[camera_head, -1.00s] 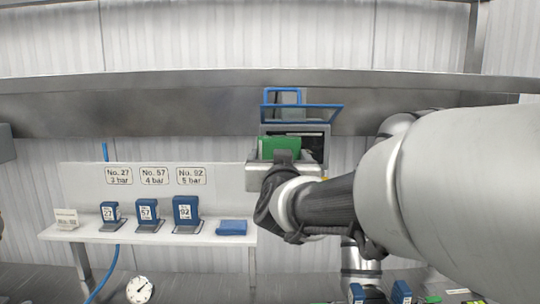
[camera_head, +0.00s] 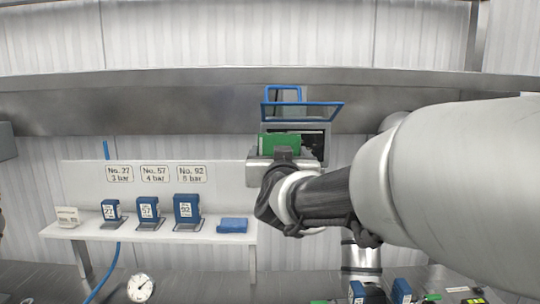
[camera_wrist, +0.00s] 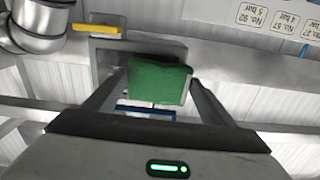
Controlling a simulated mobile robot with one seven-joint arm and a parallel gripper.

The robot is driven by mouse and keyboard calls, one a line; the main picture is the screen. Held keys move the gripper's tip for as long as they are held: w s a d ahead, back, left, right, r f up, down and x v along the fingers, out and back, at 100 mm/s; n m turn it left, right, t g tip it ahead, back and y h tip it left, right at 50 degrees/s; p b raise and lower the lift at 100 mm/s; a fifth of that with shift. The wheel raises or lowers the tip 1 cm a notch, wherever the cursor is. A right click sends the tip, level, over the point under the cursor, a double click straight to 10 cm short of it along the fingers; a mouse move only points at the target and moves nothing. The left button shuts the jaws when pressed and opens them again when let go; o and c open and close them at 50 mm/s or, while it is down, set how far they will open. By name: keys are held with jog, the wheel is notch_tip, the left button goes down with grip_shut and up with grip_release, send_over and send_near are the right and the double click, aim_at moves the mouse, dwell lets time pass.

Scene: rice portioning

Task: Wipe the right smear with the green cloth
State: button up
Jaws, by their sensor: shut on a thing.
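The green cloth (camera_head: 280,141) is held up in front of the grey box-shaped unit at the back. It also shows in the wrist view (camera_wrist: 158,83), between the two fingers. My gripper (camera_head: 283,154) is shut on the cloth; its fingers also show in the wrist view (camera_wrist: 158,90), one on each side of it. The cloth and gripper hide part of the unit's front. I cannot make out a smear in either view.
The grey unit (camera_head: 320,138) has a raised blue-framed flap (camera_head: 318,107). A white shelf (camera_head: 75,232) at left carries several blue blocks on stands and a folded blue cloth (camera_head: 232,225). A round gauge (camera_head: 140,288) is at lower left. My arm covers the right side.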

jog(key=shift+w, duration=0.55)
